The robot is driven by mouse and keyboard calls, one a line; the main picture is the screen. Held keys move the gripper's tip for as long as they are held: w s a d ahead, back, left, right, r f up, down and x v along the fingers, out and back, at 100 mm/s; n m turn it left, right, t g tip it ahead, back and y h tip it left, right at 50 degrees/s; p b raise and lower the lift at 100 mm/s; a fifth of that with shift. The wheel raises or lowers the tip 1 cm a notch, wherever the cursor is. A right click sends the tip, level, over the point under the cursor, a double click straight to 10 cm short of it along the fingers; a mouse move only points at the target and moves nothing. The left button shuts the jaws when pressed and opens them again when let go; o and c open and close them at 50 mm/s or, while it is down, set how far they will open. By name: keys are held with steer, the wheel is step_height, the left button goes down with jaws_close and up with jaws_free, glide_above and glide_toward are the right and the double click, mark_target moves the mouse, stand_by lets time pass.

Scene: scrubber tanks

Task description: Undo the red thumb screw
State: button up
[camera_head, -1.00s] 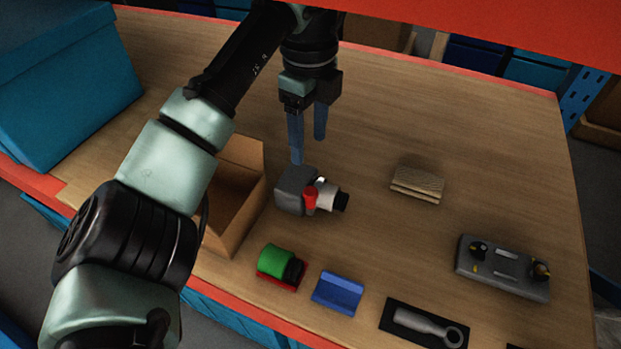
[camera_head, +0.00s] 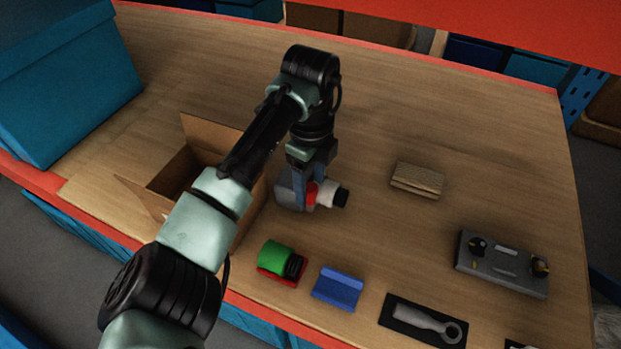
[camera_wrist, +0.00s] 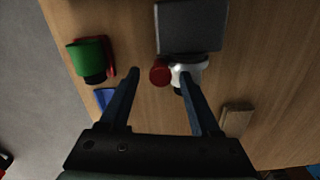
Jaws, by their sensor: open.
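The red thumb screw (camera_head: 311,196) sits on the side of a grey block (camera_head: 286,192), beside a white collar (camera_head: 327,194) with a black end. My gripper (camera_head: 309,188) points down at this fitting, with one finger in front of the block. In the wrist view the round red screw head (camera_wrist: 160,72) shows between the open fingertips (camera_wrist: 156,71), nearer the right one. The right fingertip overlaps the white collar (camera_wrist: 188,70) there. I cannot tell whether either finger touches anything. The grey block (camera_wrist: 190,27) lies beyond the fingertips.
An open cardboard box (camera_head: 215,125) stands left of the fitting. A green cylinder (camera_head: 276,256) on a red holder, a blue block (camera_head: 338,288) and a tool on a black mat (camera_head: 404,314) line the front edge. Wooden slats (camera_head: 417,179) and a grey panel (camera_head: 503,262) lie right.

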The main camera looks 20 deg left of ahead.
jaws_close()
steer(key=shift+n, duration=0.3)
